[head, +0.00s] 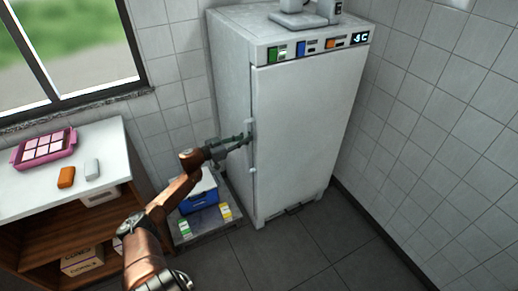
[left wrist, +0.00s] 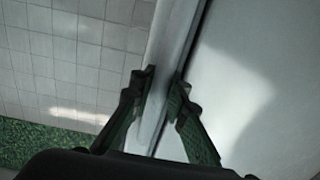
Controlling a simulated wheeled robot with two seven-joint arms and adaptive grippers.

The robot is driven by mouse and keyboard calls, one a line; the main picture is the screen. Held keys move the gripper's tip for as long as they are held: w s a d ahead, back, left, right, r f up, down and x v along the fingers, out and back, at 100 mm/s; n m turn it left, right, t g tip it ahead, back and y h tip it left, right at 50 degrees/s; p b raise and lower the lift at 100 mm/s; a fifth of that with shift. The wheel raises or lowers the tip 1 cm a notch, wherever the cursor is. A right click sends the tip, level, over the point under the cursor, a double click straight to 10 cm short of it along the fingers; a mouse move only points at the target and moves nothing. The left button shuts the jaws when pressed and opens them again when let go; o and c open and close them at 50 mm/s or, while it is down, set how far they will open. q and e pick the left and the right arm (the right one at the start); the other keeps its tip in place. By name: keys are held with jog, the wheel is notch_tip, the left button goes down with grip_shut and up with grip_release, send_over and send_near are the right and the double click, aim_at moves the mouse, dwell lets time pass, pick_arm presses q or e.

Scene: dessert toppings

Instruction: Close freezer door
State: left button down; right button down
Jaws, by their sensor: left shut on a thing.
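The white freezer (head: 310,130) stands against the tiled wall, with a control strip and display along its top front. Its door looks flush, or nearly flush, with the body in the head view; I cannot tell whether a thin gap is left. My left gripper (head: 248,138) is at the door's left edge, at the upright handle (head: 253,155). In the left wrist view, the gripper's two green fingers (left wrist: 158,105) are shut around a pale upright bar, the door handle (left wrist: 168,60). My right gripper is in neither view.
A white counter (head: 110,150) at left carries a pink tray (head: 45,148), an orange block (head: 66,177) and a white block (head: 92,168). A blue cooler box (head: 199,196) and small cartons stand on a low platform beside the freezer. The floor (head: 310,250) in front is clear.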

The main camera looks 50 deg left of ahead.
pick_arm(q)
jog(key=shift+a+f, duration=0.1)
jog(key=shift+a, duration=0.4)
jog(key=shift+a+r, duration=0.2)
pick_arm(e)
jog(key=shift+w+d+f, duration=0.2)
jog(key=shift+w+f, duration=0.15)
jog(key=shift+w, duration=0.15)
pick_arm(q)
jog(key=shift+r, duration=0.1)
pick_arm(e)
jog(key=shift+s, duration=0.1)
pick_arm(q)
jog(key=c, duration=1.9)
grip_release()
jog(key=shift+a+f, duration=0.2)
jog(key=shift+c, duration=0.2)
jog(key=shift+o, duration=0.2)
jog(key=shift+w+d, duration=0.1)
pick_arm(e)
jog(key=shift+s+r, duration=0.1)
pick_arm(q)
jog(key=shift+d, duration=0.1)
jog(key=s+a, duration=0.2)
jog(key=s, duration=0.9)
jog(key=shift+s+a, duration=0.2)
jog(key=shift+s, duration=0.2)
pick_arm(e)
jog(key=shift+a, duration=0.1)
